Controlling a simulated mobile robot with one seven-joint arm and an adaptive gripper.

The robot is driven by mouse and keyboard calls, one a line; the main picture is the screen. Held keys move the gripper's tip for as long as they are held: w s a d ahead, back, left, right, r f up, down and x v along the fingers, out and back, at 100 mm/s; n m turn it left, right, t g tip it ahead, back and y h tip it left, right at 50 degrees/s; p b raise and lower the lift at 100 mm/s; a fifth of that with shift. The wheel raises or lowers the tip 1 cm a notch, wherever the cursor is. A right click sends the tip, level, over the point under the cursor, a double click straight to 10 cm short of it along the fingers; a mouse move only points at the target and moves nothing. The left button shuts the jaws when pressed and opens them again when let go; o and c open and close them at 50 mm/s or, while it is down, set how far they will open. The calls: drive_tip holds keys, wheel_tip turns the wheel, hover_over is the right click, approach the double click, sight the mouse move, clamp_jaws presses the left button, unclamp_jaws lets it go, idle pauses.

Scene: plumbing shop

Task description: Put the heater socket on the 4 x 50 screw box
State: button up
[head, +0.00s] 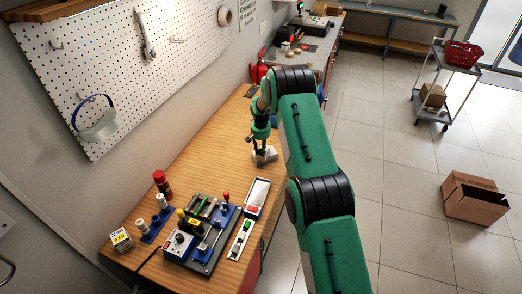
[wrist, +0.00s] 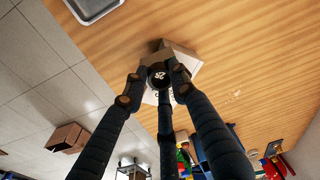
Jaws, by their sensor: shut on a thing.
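My gripper (head: 258,147) is low over the wooden bench in the head view. In the wrist view its three dark fingers (wrist: 157,84) are closed around a small dark round piece with a pale marking like "25" (wrist: 158,75), seemingly the heater socket. A pale grey-brown box (wrist: 181,58), seemingly the 4 x 50 screw box, lies right behind the piece; it also shows under my gripper in the head view (head: 267,156). Its label is mostly hidden by the fingers. I cannot tell whether the piece touches the box.
On the near bench (head: 200,158) are a tool board (head: 210,262), a grey-white tray (head: 257,192), a red can (head: 161,181) and a small yellow-labelled box (head: 121,240). A pegboard (head: 120,60) hangs on the left wall. The bench left of my gripper is clear.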

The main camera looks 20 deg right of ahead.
drive_tip(key=shift+f, duration=0.2)
drive_tip(key=o, duration=1.1)
drive_tip(key=shift+o, duration=0.2)
drive_tip(key=shift+r, duration=0.1)
drive_tip(key=shift+r, duration=0.1)
wheel_tip(320, 180, up, 12)
drive_tip(key=s+b, duration=0.1)
drive_tip(key=b, duration=0.1)
drive_tip(key=shift+a, duration=0.3)
